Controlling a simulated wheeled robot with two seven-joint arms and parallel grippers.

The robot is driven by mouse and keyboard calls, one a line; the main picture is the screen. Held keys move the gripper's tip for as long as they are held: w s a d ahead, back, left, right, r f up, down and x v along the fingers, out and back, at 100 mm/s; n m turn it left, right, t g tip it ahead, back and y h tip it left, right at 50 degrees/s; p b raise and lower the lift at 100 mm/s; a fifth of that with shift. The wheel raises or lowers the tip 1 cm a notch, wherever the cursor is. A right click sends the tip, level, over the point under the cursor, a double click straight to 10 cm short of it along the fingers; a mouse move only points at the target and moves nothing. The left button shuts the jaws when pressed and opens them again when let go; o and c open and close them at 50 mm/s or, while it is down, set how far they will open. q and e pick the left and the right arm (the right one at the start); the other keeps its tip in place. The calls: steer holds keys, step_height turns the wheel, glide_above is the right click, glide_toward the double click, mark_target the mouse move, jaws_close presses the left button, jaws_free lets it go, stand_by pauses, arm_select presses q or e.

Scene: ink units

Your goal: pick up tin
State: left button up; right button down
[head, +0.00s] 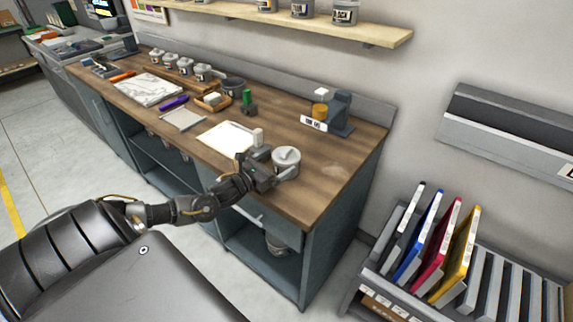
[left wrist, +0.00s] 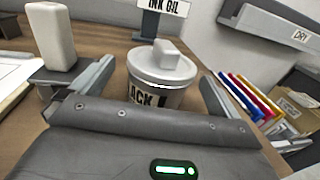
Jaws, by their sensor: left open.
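A grey-white tin (head: 286,160) with a knobbed lid stands upright near the front right of the wooden workbench (head: 350,150). In the left wrist view the tin (left wrist: 160,82) carries a label that reads "LACK", its start hidden. My left gripper (head: 270,172) is at the tin, at the bench's front edge. In the left wrist view its two fingers (left wrist: 155,88) are apart, one to each side of the tin, with gaps showing. The tin's lower part is hidden behind the gripper body. My right gripper is not in view.
A white block (left wrist: 51,36) stands just left of the gripper. An "INK OIL" stand (head: 338,113) is behind the tin. White paper (head: 226,138) lies to the left. A rack with coloured panels (head: 432,250) stands right of the bench.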

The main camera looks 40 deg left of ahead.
mark_target(294, 152)
arm_select(q)
steer(key=shift+w+r, duration=0.1)
steer(key=w+p, duration=0.1)
steer(key=w, duration=0.1)
steer(key=w+d+p, duration=0.1)
steer(key=w, duration=0.2)
steer(key=shift+s, duration=0.1)
steer(key=shift+c, duration=0.4)
steer(key=c, duration=1.3)
steer(key=shift+o, duration=0.2)
